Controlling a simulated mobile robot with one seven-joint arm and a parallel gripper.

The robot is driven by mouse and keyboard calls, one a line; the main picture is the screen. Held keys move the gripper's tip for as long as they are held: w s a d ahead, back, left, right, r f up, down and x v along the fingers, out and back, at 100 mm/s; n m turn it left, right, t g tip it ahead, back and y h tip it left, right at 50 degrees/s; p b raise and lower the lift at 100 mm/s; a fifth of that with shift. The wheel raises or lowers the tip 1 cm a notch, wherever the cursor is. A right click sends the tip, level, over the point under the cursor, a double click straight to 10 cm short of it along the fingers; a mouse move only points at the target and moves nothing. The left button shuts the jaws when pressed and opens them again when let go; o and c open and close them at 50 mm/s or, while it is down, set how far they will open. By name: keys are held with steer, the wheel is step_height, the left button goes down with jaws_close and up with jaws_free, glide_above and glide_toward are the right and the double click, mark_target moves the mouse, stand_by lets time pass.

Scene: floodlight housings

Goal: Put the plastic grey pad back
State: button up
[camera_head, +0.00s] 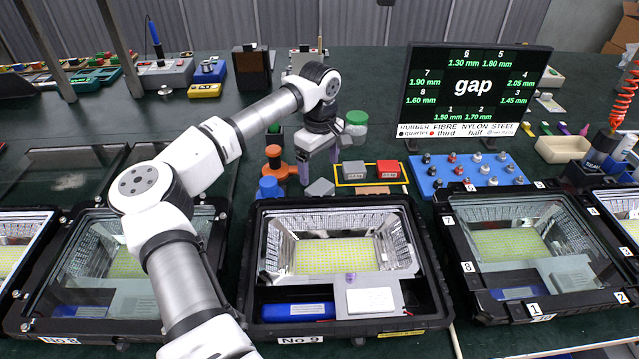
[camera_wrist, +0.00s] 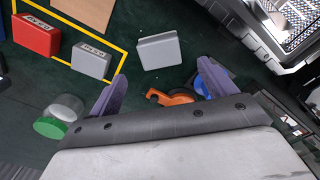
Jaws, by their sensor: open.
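A plain grey pad (camera_head: 320,187) lies on the green bench outside the yellow outline, behind the middle housing. It also shows in the wrist view (camera_wrist: 159,50), just beyond my fingertips. A second grey block (camera_head: 354,169), with a label on its side, stands inside the yellow outline (camera_head: 345,184) beside a labelled red block (camera_head: 388,168). In the wrist view this grey block (camera_wrist: 91,61) is left of the plain pad. My gripper (camera_wrist: 160,75) is open, with purple fingers apart and nothing between them. It hangs over the bench near the plain pad (camera_head: 318,168).
An orange part (camera_head: 273,160) and a blue part (camera_head: 268,188) stand left of the pad. A green-topped cylinder (camera_head: 356,124) is close by. The open middle housing (camera_head: 438,290) is in front, a blue tray (camera_head: 425,184) with several pegs to the right, and a screen (camera_head: 474,88) behind.

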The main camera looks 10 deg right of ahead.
mark_target(320, 187)
steer(key=shift+r+b, duration=0.3)
steer(key=shift+r, duration=2)
